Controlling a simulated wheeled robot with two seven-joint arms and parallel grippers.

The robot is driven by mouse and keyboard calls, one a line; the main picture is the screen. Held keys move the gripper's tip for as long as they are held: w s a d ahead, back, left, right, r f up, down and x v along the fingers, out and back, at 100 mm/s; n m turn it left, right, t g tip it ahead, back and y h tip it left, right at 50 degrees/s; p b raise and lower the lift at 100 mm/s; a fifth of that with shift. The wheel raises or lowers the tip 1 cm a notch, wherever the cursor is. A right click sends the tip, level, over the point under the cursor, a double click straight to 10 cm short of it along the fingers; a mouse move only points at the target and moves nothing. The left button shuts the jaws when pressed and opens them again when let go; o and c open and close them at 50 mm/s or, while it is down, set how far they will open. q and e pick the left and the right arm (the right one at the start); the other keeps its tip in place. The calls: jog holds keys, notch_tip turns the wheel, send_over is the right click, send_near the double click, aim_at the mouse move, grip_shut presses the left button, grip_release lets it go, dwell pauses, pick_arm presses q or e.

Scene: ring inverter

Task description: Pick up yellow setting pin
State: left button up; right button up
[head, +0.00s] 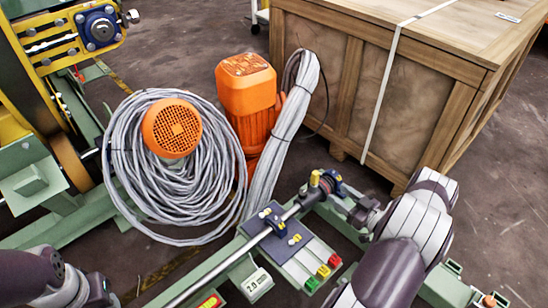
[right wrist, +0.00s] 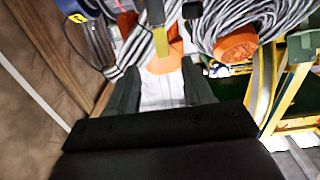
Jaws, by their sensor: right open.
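In the right wrist view a yellow piece (right wrist: 175,48), which looks like this pin, shows just beyond my fingertips, near the middle. My right gripper (head: 345,199) comes in from the right, close to the pin and clamp. In the right wrist view its two fingers (right wrist: 163,72) are apart with nothing between them. Part of my left arm shows at the lower left, but its gripper is out of view.
The metal shaft (head: 205,278) crosses a blue block with small yellow pins (head: 293,239). Red, green and yellow pieces (head: 323,271) lie beside it. A coiled grey cable (head: 125,190), orange motor (head: 247,95) and wooden crate (head: 420,95) stand behind.

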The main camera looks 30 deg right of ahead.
aim_at(318, 178)
jog(key=b+x, duration=0.7)
jog(key=x, duration=0.5)
jog(key=shift+w+a+r+b, duration=0.15)
jog(key=shift+a+r+b, duration=0.1)
jog(key=shift+b, duration=0.15)
jog(key=shift+w+r, duration=0.1)
jog(key=shift+r, duration=0.15)
grip_shut()
